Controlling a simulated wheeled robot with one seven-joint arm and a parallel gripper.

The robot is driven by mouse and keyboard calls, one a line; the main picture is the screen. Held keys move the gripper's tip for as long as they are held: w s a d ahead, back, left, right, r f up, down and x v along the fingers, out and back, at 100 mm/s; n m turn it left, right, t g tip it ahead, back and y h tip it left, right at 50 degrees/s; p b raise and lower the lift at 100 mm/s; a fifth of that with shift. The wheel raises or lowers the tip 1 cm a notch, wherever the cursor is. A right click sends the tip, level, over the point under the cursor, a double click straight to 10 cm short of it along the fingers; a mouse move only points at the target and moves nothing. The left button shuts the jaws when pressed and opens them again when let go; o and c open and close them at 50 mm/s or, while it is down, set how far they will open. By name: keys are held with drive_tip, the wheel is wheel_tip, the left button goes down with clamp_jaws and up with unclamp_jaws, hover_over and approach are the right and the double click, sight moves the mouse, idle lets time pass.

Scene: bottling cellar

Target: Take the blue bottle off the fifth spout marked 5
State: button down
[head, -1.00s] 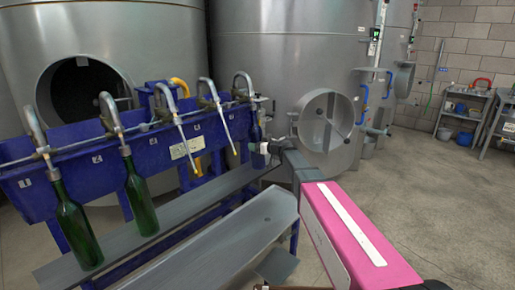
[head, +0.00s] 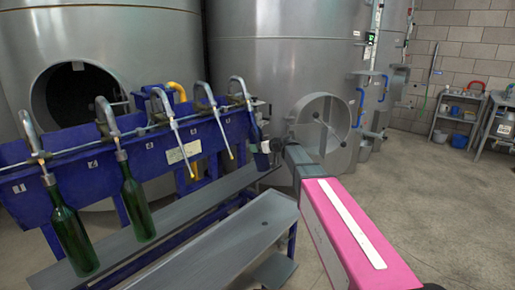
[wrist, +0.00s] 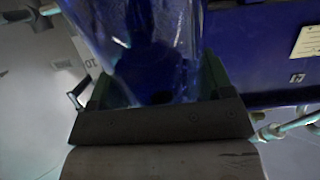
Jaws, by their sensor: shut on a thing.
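The blue bottle (head: 259,153) hangs at the fifth spout (head: 243,92), at the right end of the blue filling rack. It leans slightly, its neck close under the spout tip; I cannot tell whether the spout end is still inside the neck. My gripper (head: 266,146) is shut on the bottle's body from the right. In the wrist view the clear blue bottle (wrist: 155,45) fills the space between the two green fingers of my gripper (wrist: 157,85). The spout's number 5 is not readable.
Green bottles hang at spout 1 (head: 70,228) and spout 2 (head: 136,200). The two middle spouts carry no bottles. A grey bench (head: 190,212) runs below the rack. A steel tank with a round hatch (head: 322,125) stands behind. The floor at right is open.

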drive_tip(key=shift+s+d+r+g+h, duration=0.4)
drive_tip(key=shift+s+d+r+h, duration=0.25)
drive_tip(key=shift+d+r, duration=0.25)
drive_tip(key=shift+s+d+f, duration=1.35)
drive_tip(key=shift+d+f, duration=0.35)
drive_tip(key=shift+f, duration=2.95)
drive_tip(key=shift+s+d+f, duration=1.35)
drive_tip(key=shift+d+f, duration=0.35)
drive_tip(key=shift+f, duration=2.95)
drive_tip(key=f+v, duration=0.1)
drive_tip(key=v, duration=0.6)
drive_tip(key=shift+d, duration=0.25)
drive_tip(key=shift+s, duration=0.15)
